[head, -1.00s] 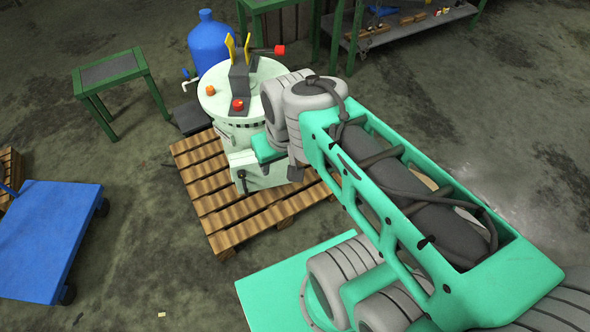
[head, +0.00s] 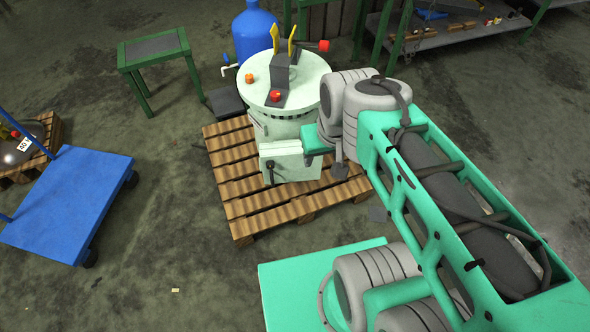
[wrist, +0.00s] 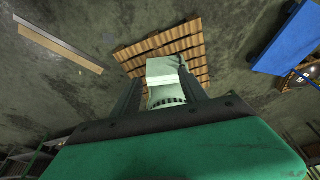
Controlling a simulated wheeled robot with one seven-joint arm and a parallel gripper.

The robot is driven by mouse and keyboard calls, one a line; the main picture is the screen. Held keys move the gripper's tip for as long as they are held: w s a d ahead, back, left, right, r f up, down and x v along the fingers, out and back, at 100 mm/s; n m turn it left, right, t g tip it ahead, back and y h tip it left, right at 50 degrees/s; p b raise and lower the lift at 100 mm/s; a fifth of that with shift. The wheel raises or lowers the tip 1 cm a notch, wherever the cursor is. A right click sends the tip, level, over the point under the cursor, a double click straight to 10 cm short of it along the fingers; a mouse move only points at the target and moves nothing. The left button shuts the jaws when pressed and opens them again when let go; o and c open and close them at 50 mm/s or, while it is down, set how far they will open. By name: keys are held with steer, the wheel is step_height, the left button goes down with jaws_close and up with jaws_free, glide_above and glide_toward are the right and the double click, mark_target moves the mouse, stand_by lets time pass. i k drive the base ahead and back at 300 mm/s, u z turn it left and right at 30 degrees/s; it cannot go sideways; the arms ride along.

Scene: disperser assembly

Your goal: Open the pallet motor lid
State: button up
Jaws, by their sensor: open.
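The pale green machine (head: 283,97) stands on a wooden pallet (head: 240,185) in the head view. Its boxy motor housing (head: 292,165) sticks out at the front; the lid (head: 281,148) looks shut, with a dark handle (head: 270,171) on the front. My gripper (head: 359,191) is just right of the housing, apart from it; its dark fingertips are spread, and my arm hides part of the machine. In the wrist view my gripper (wrist: 160,78) is open and empty, with the pale housing (wrist: 164,70) seen between its fingers.
A blue cart (head: 68,205) stands at the left, with a loaded small pallet (head: 40,155) beyond it. A green stool (head: 155,50) and a blue tank (head: 254,32) stand behind. A shelf (head: 440,30) is at the back right. The floor between cart and pallet is clear.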

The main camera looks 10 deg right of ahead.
mark_target(289, 167)
steer(key=u, duration=0.4)
steer(key=k, duration=1.05)
steer(key=u, duration=1.75)
steer(key=i, duration=0.6)
steer(key=z, duration=0.6)
steer(key=i, duration=0.55)
steer(key=z, duration=0.7)
